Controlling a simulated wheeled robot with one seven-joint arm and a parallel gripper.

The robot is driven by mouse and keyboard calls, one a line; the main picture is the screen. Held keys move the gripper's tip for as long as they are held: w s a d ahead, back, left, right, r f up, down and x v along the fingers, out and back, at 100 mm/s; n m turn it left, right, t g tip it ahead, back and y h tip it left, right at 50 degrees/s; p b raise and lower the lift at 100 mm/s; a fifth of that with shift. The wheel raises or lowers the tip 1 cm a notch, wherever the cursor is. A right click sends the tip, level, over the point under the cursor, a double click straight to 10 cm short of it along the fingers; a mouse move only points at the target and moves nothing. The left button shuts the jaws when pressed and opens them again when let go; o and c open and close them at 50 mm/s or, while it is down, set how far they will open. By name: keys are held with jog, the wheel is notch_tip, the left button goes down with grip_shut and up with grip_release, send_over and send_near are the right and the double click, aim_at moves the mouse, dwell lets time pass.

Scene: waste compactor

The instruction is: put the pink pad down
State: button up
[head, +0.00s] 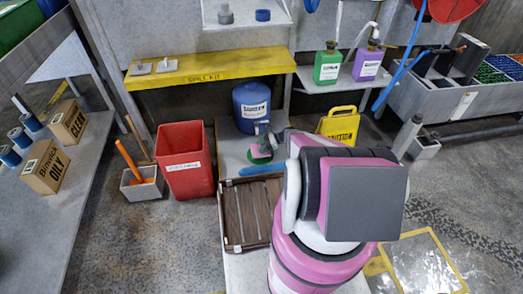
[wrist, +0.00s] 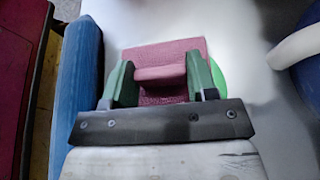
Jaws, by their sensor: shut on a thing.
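The pink pad (wrist: 175,55) is a flat, textured square with a raised grip bar across it. My gripper (wrist: 165,82) has its two green fingers shut on that bar from both sides in the wrist view. In the head view the pink pad (head: 258,151) shows small beside my gripper (head: 264,143), above a pale grey surface (head: 232,158). A green disc (wrist: 217,76) shows partly behind the pad and the right finger. Whether the pad touches the disc or the surface cannot be told.
A blue bar (wrist: 78,75) lies left of the pad. A blue drum (head: 251,108) stands behind it and a brown slatted tray (head: 234,214) in front. A red bin (head: 186,165) stands left; a yellow caution sign (head: 340,125) stands right. The yellow shelf (head: 215,68) holds two pale pads.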

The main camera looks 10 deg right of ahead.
jog(key=shift+f, duration=1.5)
jog(key=shift+f, duration=0.15)
jog(key=o, duration=0.9)
